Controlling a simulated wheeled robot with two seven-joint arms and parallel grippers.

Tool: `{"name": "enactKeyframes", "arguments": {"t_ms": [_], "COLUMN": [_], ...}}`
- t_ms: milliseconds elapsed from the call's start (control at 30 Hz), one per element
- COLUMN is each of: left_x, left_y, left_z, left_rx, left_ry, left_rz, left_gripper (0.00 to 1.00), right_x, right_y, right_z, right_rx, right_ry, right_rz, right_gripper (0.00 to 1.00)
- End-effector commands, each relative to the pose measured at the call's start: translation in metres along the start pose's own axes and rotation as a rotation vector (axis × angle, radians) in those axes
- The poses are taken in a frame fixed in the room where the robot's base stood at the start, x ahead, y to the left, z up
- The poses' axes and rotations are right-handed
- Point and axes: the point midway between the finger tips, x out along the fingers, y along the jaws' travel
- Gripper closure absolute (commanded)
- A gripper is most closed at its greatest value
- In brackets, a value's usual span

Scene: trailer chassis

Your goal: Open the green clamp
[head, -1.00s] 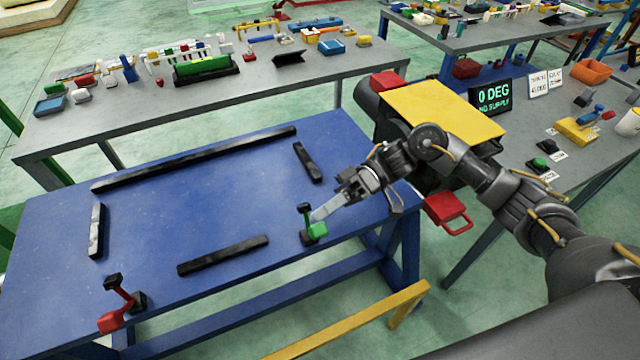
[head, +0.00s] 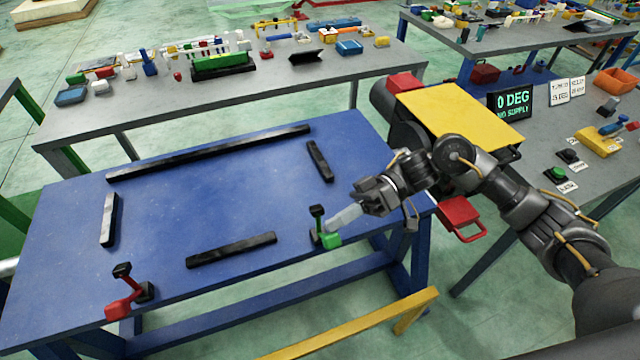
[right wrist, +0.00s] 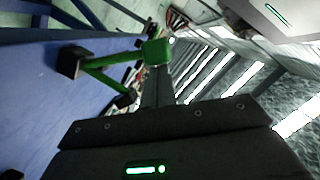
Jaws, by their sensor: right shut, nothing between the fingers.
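The green clamp (head: 329,239) stands at the front right of the blue table (head: 240,215), with a dark upright post and a green block at its base. In the right wrist view the clamp (right wrist: 108,66) shows a green arm, a green block and a black pad, just beyond my fingers. My right gripper (head: 342,219) is shut and empty, its pale fingers pointing down-left right beside the clamp. I cannot tell whether the fingertips touch it. My left gripper is out of view.
A red clamp (head: 128,291) stands at the table's front left. Black bars lie on the table, such as the front one (head: 231,250). A yellow panel (head: 457,112) is behind my right arm. The table's middle is clear.

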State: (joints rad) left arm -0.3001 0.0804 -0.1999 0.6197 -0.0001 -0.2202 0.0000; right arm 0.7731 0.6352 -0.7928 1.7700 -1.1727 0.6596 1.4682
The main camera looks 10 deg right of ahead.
Motion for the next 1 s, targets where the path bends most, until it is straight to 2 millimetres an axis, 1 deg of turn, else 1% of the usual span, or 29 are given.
{"name": "enactKeyframes", "arguments": {"t_ms": [67, 167, 367, 400, 433, 600, 700, 800, 900, 1000], "left_x": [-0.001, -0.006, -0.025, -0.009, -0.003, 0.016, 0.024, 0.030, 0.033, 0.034], "left_y": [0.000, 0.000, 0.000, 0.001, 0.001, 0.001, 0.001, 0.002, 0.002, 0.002], "left_z": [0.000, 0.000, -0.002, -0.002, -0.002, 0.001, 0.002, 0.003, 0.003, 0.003], "left_rx": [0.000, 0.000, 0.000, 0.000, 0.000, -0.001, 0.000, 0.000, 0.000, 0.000], "left_ry": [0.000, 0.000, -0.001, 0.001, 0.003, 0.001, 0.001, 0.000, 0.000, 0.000], "left_rz": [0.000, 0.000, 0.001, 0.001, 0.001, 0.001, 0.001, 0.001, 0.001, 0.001], "left_gripper": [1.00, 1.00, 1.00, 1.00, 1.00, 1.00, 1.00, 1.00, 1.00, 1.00], "right_x": [0.000, -0.002, -0.011, -0.020, -0.028, -0.068, -0.086, -0.099, -0.107, -0.111], "right_y": [-0.001, -0.003, -0.009, 0.000, 0.001, -0.001, -0.002, -0.002, -0.004, -0.005], "right_z": [0.000, -0.007, -0.037, -0.029, -0.027, -0.025, -0.025, -0.026, -0.027, -0.028], "right_rx": [0.003, 0.002, 0.002, 0.003, 0.002, 0.002, 0.003, 0.003, 0.003, 0.003], "right_ry": [-0.002, 0.000, 0.007, 0.007, 0.008, 0.014, 0.015, 0.014, 0.013, 0.012], "right_rz": [-0.001, 0.001, 0.006, 0.011, 0.011, 0.016, 0.016, 0.015, 0.012, 0.012], "right_gripper": [1.00, 1.00, 1.00, 1.00, 1.00, 1.00, 1.00, 1.00, 1.00, 1.00]}}
